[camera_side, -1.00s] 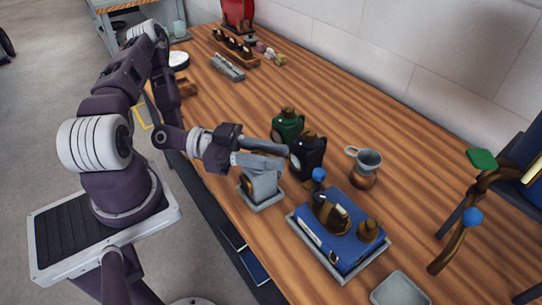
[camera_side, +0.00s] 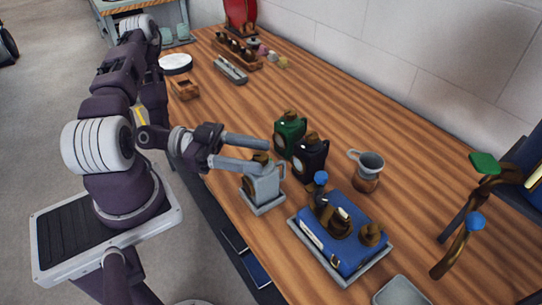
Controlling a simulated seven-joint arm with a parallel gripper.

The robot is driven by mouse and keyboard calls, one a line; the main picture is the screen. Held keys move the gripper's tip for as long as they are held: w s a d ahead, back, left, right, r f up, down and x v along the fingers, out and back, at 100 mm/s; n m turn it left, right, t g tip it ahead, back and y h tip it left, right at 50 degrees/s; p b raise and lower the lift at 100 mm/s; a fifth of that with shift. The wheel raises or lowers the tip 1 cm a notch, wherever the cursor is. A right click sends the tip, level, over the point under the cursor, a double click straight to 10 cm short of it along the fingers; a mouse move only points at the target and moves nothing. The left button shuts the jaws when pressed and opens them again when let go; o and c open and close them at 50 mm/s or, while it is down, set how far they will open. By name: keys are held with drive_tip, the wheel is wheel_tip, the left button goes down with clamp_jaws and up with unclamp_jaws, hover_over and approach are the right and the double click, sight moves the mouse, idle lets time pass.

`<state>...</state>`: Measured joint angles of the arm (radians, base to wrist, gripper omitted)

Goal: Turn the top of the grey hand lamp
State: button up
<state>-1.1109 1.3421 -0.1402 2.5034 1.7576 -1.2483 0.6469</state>
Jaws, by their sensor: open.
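The grey hand lamp (camera_side: 263,186) stands upright on a small grey tray (camera_side: 262,207) near the front edge of the wooden bench.
A green lamp (camera_side: 289,137) and a black lamp (camera_side: 310,160) stand close behind. A blue book (camera_side: 345,240) with brown-topped things lies on a tray to the right. A grey and copper jug (camera_side: 368,172) stands further back. The bench (camera_side: 350,120) behind is clear.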

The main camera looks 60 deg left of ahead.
drive_tip(key=shift+v, duration=1.15)
